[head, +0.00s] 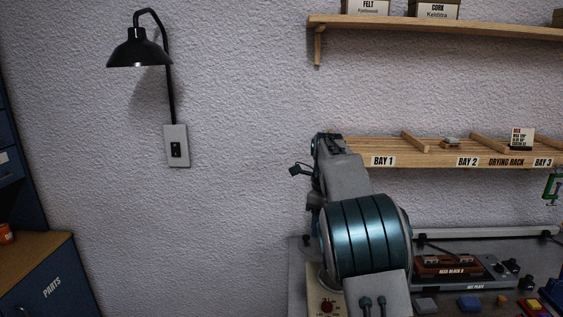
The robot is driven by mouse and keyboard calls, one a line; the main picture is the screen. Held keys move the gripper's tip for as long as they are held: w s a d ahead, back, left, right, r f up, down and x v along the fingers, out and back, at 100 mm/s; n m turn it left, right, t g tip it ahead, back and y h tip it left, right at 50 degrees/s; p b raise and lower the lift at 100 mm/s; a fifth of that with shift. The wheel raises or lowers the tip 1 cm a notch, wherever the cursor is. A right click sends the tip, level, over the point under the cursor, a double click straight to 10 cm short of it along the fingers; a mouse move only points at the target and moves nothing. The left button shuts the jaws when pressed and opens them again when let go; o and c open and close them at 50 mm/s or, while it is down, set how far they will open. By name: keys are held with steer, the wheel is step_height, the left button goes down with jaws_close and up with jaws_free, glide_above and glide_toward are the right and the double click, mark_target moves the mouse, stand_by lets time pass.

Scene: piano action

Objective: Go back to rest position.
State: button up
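My arm rises from the bottom of the head view, right of centre, with a broad teal-banded joint and a grey link folded up towards the wall. Small dark parts of the arm's far end show at the link's left side. My gripper's fingers cannot be made out; the arm covers much of that area. I see nothing held. The workbench (297,290) lies below and behind the arm, partly hidden by it.
A hot plate (475,286) with a brown block marked Head Block B (447,268) sits right of the arm. The drying rack (435,160) and a shelf (460,29) are above. A black lamp (138,52) and the parts cabinet (50,280) are left.

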steer(key=s+d+r+n+t, duration=0.1)
steer(key=s+d+n, duration=0.1)
steer(key=s+n, duration=0.8)
steer(key=s+d+r+n+t, duration=0.15)
steer(key=s+n, duration=0.35)
steer(key=s, duration=0.9)
steer(key=s+d+f+n+t, duration=0.1)
steer(key=s+f+n, duration=0.5)
steer(key=s, duration=0.5)
steer(key=n, duration=0.2)
steer(key=shift+s+n, duration=0.4)
